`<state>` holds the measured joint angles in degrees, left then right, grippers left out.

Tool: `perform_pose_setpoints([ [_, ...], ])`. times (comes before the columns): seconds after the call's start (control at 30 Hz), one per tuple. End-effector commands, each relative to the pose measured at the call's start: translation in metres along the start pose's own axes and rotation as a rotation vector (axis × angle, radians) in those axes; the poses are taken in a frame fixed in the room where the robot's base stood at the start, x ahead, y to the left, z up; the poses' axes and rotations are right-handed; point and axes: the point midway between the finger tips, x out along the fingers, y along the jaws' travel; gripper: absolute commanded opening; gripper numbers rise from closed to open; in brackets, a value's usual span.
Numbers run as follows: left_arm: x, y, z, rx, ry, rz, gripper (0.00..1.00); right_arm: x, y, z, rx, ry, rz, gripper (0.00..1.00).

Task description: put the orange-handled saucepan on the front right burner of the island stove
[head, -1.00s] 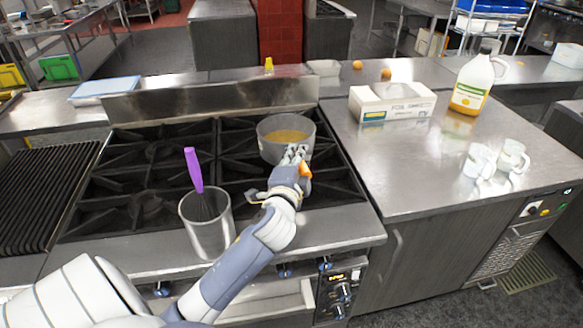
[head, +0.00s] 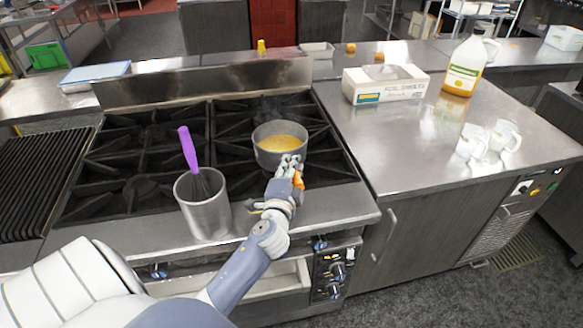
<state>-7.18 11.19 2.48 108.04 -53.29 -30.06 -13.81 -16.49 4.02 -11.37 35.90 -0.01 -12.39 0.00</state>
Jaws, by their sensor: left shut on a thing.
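The saucepan (head: 268,155) is a grey metal pot with yellow-orange contents. It is over the right half of the island stove (head: 330,213), towards the middle of that half. I cannot tell whether its base touches the grate. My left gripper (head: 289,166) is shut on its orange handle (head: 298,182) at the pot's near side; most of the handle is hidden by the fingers. The front right burner (head: 318,170) is partly hidden behind the pot and my gripper. My right gripper is not in view.
A metal container (head: 207,217) with a purple-handled whisk (head: 188,150) stands at the stove's front edge, left of my arm. A foil box (head: 384,84), a jug (head: 466,70) and glass mugs (head: 503,137) are on the right counter. The left burners are clear.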

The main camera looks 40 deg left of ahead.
Motion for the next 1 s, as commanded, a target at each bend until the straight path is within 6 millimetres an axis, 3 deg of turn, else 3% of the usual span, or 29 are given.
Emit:
perform_pose_setpoints([
  [0.07,0.000,-0.003,-0.001,0.001,0.003,-0.005,0.00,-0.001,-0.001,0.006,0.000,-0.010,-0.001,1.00],
  [0.1,0.000,0.002,0.001,-0.002,-0.002,0.005,0.28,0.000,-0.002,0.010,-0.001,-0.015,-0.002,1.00],
  [0.17,0.000,0.002,0.001,-0.002,-0.002,0.005,0.39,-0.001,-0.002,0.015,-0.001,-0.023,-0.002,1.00],
  [0.33,0.000,0.001,0.000,-0.002,-0.002,0.004,0.39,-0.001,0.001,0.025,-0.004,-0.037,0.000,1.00],
  [0.63,-0.011,0.003,0.000,-0.001,-0.001,0.004,0.39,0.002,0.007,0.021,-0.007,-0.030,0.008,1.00],
  [1.0,-0.083,0.005,0.001,-0.004,-0.002,0.006,0.39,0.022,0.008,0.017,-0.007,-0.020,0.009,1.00],
])
